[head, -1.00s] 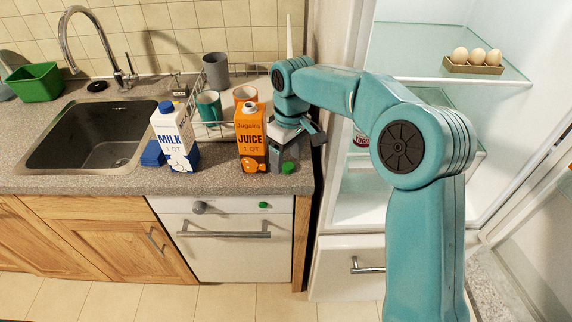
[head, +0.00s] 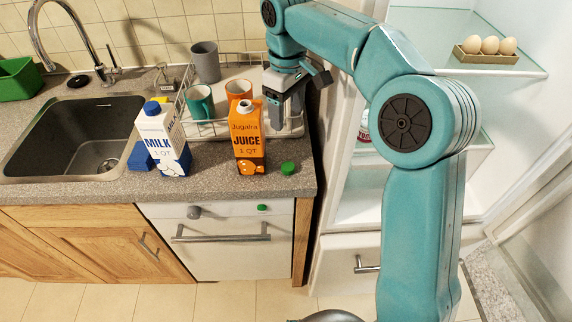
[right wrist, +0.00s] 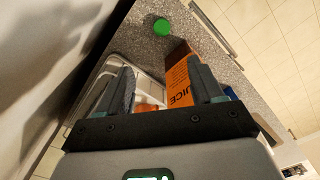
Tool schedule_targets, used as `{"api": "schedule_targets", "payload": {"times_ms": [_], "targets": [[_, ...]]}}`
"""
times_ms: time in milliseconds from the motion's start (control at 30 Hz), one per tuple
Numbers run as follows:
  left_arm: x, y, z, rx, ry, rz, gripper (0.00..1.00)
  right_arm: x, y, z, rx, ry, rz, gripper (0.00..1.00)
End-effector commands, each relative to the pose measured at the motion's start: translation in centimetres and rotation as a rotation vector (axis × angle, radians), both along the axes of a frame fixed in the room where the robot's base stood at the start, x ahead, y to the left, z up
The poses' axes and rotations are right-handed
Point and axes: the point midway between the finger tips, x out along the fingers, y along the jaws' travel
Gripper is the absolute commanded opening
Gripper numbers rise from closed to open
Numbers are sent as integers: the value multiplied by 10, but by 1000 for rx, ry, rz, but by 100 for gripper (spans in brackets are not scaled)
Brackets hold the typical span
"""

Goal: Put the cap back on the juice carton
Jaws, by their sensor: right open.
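The orange juice carton (head: 247,139) stands upright on the counter, its white spout bare on top. It also shows in the right wrist view (right wrist: 180,85), partly behind a finger. The green cap (head: 288,168) lies on the counter just right of the carton's foot, and it shows in the right wrist view (right wrist: 162,27). My right gripper (head: 283,121) is open and empty, pointing down above the counter, right of the carton and behind the cap. In its wrist view the fingers (right wrist: 163,88) are apart. My left gripper is not in view.
The milk carton (head: 163,140) with a blue cap stands to the left, beside a blue sponge (head: 140,156). A dish rack (head: 222,121) with cups is behind. The sink (head: 75,135) is at left, the open fridge at right. Counter front is mostly clear.

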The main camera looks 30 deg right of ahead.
Motion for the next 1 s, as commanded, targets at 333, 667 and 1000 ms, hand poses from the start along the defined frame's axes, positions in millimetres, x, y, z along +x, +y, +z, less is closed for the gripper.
{"api": "schedule_targets", "payload": {"times_ms": [333, 667, 1000], "targets": [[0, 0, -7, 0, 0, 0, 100, -1, 1, -31, 0, 5, 1, 66], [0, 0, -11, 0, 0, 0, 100, 1, 1, -97, 1, 3, 3, 66], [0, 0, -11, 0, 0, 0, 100, 3, 1, -112, 0, 0, 2, 66]]}}
